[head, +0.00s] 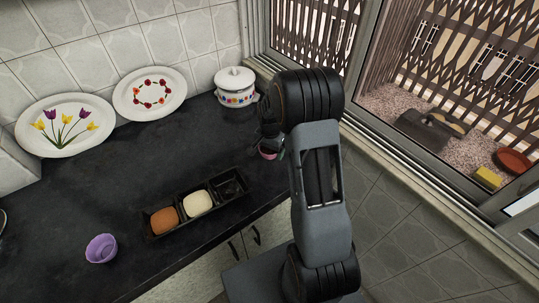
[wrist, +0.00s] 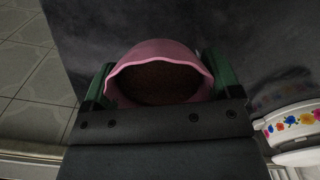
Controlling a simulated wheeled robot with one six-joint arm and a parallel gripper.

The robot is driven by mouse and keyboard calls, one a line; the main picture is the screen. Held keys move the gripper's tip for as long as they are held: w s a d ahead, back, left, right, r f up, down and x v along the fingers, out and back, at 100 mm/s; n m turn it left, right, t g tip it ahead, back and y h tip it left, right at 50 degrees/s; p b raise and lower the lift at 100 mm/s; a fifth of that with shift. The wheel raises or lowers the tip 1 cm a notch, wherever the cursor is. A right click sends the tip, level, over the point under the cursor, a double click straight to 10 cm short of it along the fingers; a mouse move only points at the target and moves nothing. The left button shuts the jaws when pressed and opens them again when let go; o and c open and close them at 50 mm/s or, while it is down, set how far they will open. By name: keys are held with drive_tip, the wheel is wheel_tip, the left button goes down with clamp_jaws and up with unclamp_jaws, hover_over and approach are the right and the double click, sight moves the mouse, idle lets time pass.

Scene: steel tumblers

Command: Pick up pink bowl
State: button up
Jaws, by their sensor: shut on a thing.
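The pink bowl (wrist: 162,52) fills the middle of the wrist view, with its scalloped rim toward the camera and a dark brown inside. My gripper (wrist: 158,88) is shut on the bowl, with one green finger on each side of it. In the head view only a small part of the pink bowl (head: 267,153) shows beside my arm, near the counter's right end. My arm hides most of it there. I cannot tell whether the bowl touches the counter.
A lidded white pot (head: 237,88) stands behind the bowl. A black tray (head: 222,202) with brown and cream contents lies to the left, and a purple bowl (head: 101,248) farther left. Two decorated plates (head: 64,125) (head: 150,94) lean on the wall. A window (head: 400,100) is at right.

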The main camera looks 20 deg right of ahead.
sight(271, 157)
drive_tip(key=s+r, duration=0.1)
drive_tip(key=r, duration=0.1)
drive_tip(key=s+a+r, duration=0.1)
drive_tip(key=s+r, duration=0.1)
drive_tip(key=s+a+r+b, duration=0.1)
drive_tip(key=s+a+r, duration=0.2)
drive_tip(key=s, duration=0.5)
drive_tip(key=shift+s+r+b, duration=0.3)
drive_tip(key=shift+s+r, duration=0.1)
drive_tip(key=shift+r, duration=0.2)
drive_tip(key=shift+f, duration=0.1)
